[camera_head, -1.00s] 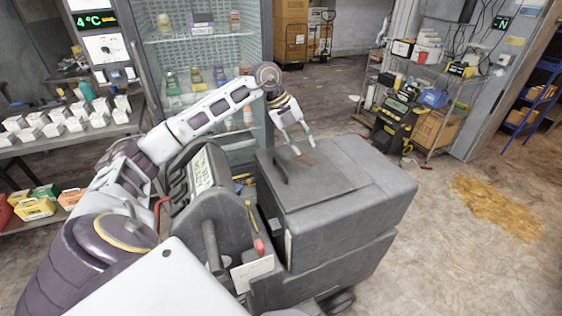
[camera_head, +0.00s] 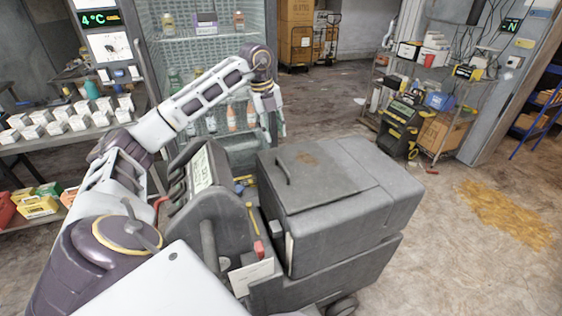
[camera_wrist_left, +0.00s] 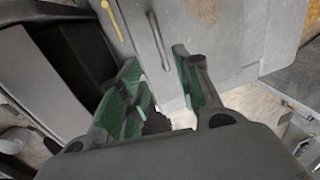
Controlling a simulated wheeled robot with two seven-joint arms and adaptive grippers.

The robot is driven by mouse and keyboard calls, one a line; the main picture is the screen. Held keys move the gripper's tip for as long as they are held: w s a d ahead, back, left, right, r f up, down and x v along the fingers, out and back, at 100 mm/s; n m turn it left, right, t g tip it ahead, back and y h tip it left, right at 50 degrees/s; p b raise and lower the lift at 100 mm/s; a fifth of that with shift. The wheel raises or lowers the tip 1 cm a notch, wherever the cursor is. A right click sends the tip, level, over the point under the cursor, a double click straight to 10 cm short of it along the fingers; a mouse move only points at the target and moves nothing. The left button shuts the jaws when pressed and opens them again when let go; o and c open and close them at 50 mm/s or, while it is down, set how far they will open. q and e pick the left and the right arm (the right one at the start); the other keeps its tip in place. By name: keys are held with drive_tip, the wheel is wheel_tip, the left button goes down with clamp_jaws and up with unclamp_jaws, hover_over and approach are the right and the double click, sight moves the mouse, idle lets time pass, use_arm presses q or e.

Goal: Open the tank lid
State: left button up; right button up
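The tank lid (camera_head: 325,187) is a flat grey panel with a brown stain, closed on top of the grey machine (camera_head: 350,215). Its raised handle (camera_head: 282,167) is along the left side. My left gripper (camera_head: 274,128) is at the lid's far left edge in the head view, beyond the handle and apart from it. In the left wrist view my gripper (camera_wrist_left: 160,75) is open, with two green-padded fingers spread and nothing held between them. A grey panel with a bar-like ridge (camera_wrist_left: 158,42) shows past the fingertips. My right gripper is in neither view.
A glass-front fridge (camera_head: 205,75) stands close behind my left gripper. The machine's control console (camera_head: 205,190) is left of the lid. A table with white boxes (camera_head: 65,125) is at left. A wire shelf (camera_head: 440,110) is at right, with open floor before it.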

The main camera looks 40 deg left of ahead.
sight(282, 164)
use_arm(q)
drive_tip(key=f, duration=0.4)
drive_tip(key=w+f, duration=0.1)
drive_tip(key=f, duration=0.3)
drive_tip(key=w+d+f, duration=0.1)
drive_tip(key=f, duration=0.3)
drive_tip(key=shift+w+d+f, duration=0.1)
drive_tip(key=shift+f, duration=0.6)
drive_tip(key=shift+w, duration=0.1)
drive_tip(key=c, duration=0.7)
clamp_jaws()
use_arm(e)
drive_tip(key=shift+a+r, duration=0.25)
